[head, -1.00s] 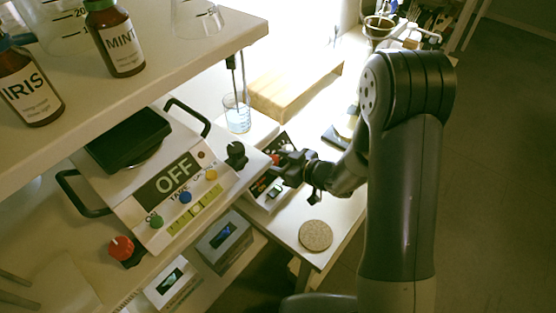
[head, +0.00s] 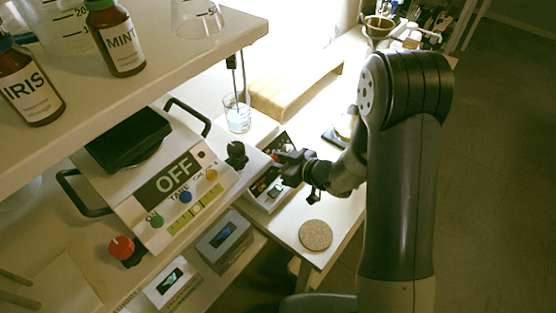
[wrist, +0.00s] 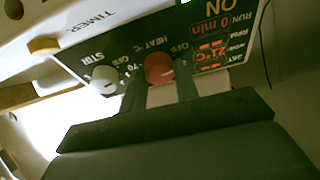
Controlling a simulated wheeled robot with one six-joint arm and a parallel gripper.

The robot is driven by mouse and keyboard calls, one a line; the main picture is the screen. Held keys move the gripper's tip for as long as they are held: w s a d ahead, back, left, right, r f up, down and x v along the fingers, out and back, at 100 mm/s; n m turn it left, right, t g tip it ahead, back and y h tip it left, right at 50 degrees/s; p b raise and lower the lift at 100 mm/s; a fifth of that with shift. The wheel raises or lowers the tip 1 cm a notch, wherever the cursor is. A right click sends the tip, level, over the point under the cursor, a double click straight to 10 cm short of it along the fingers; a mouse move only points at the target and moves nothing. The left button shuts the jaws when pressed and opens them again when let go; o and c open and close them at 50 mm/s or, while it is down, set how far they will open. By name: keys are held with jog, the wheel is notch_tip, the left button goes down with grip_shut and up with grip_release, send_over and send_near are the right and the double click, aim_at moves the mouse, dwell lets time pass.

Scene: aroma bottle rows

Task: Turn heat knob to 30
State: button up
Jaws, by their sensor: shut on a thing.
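The red heat knob (wrist: 158,68) is on the dark control panel (wrist: 128,52) of the hotplate stirrer, beside the lettering HEAT °C. My gripper (wrist: 160,90) is shut on it, with one dark finger on each side. The white stir knob (wrist: 104,80) is to its left, apart from the fingers. The red display (wrist: 211,52) to the right reads about 21 °C and RUN 0 min, near the word ON. The knob's exact setting cannot be read. In the head view my gripper (head: 281,167) is at the stirrer's front and largely hides the panel.
A scale (head: 170,185) showing OFF and a red-capped knob (head: 121,247) are at left. A round cork mat (head: 316,235) lies in front on the table. The shelf (head: 190,50) overhangs the upper left.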

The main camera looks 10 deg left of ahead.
jog(key=shift+m, duration=0.3)
jog(key=m+t, duration=0.1)
jog(key=m, duration=0.2)
jog(key=shift+m+h, duration=0.3)
jog(key=shift+m, duration=0.1)
jog(key=shift+m+t+h+p, duration=0.4)
jog(key=shift+m+h, duration=0.3)
jog(key=shift+m, duration=1.7)
jog(key=o, duration=1)
jog(key=shift+c, duration=0.2)
jog(key=shift+s, duration=0.1)
